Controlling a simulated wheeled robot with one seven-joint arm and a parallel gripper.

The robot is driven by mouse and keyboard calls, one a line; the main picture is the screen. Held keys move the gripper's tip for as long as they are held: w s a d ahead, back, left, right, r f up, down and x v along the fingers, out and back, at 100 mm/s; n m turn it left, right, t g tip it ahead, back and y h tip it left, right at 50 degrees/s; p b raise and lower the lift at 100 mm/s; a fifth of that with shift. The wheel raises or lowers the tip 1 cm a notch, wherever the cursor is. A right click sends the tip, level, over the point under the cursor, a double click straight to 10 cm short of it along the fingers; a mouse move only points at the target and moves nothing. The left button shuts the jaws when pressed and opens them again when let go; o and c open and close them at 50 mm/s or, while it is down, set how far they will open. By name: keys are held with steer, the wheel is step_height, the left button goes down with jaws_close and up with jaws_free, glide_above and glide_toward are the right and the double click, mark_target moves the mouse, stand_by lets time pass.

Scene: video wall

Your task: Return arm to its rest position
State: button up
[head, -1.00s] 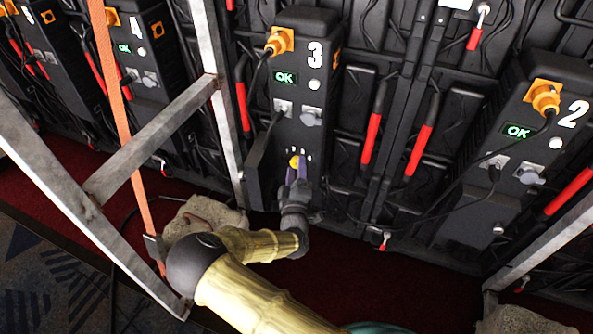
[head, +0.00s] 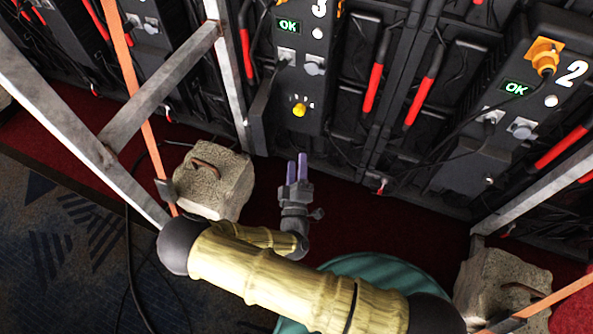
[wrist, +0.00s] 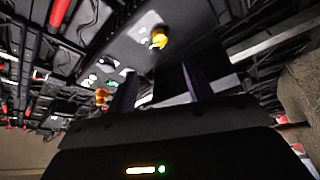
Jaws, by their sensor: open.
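My gripper (head: 297,170) is open and empty in the head view, its two purple fingers pointing up toward the video wall. It is apart from the wall, below the dark control unit marked 3 (head: 290,88). That unit carries a yellow knob (head: 299,109) and a lit green OK display. My yellow-sleeved arm reaches across the lower middle of the head view, bent at the elbow. In the wrist view the purple fingers (wrist: 160,88) stand apart with nothing between them. The yellow knob (wrist: 158,39) shows beyond them.
A metal frame (head: 160,85) with an orange strap (head: 128,75) stands at left. Stone-like weights stand at left (head: 225,190) and lower right (head: 500,280). Unit 2 (head: 510,110) shows OK at right. Cables hang along the wall. Red carpet (head: 370,220) lies bare below it.

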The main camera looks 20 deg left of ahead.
steer(key=shift+v, duration=1.25)
steer(key=shift+w, duration=0.15)
